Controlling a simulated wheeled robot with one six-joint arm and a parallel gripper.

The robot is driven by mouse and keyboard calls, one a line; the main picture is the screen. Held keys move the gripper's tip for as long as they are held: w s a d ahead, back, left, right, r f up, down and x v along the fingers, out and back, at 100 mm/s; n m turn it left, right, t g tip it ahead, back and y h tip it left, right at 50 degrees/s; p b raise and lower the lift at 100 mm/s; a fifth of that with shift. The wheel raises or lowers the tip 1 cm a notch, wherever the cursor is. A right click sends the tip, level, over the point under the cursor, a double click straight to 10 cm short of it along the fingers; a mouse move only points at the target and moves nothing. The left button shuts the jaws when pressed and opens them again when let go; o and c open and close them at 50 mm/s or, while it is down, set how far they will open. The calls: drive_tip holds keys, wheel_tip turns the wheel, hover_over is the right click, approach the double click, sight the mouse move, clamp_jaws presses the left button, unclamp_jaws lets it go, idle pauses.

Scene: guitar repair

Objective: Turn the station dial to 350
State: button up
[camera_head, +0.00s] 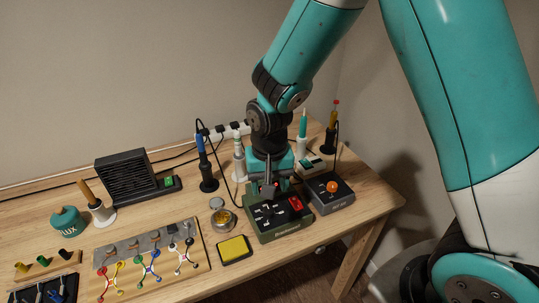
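The soldering station (282,227) is a dark green box with a black top plate, near the table's front edge right of centre. Its top carries white markings and a red rocker switch (295,203). My gripper (268,190) points down over the back left part of this top, where the markings are. The dial is mostly hidden or too small to make out under the fingertips, and its setting cannot be read. I cannot tell whether the fingers touch the dial or whether they are open or shut.
Right of the station stands a dark grey box with an orange ball-shaped knob (332,186). Left are a round tin (223,218), a yellow sponge tray (234,249) and a board with coloured wires (150,265). A blue-handled iron in its stand (205,165) and cables are behind.

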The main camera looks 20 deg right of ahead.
wheel_tip(320, 180, up, 9)
idle(0.6)
drive_tip(key=s+a+r+n+y, duration=0.2)
drive_tip(key=s+r+n, duration=0.2)
drive_tip(key=s, duration=0.5)
drive_tip(key=s+a+r+n+y, duration=0.2)
drive_tip(key=s+r+n, duration=0.3)
drive_tip(key=s, duration=0.4)
drive_tip(key=shift+s+a+r+n, duration=0.15)
drive_tip(key=shift+s+a+n, duration=0.2)
drive_tip(key=shift+n, duration=0.25)
drive_tip(key=shift+w, duration=0.1)
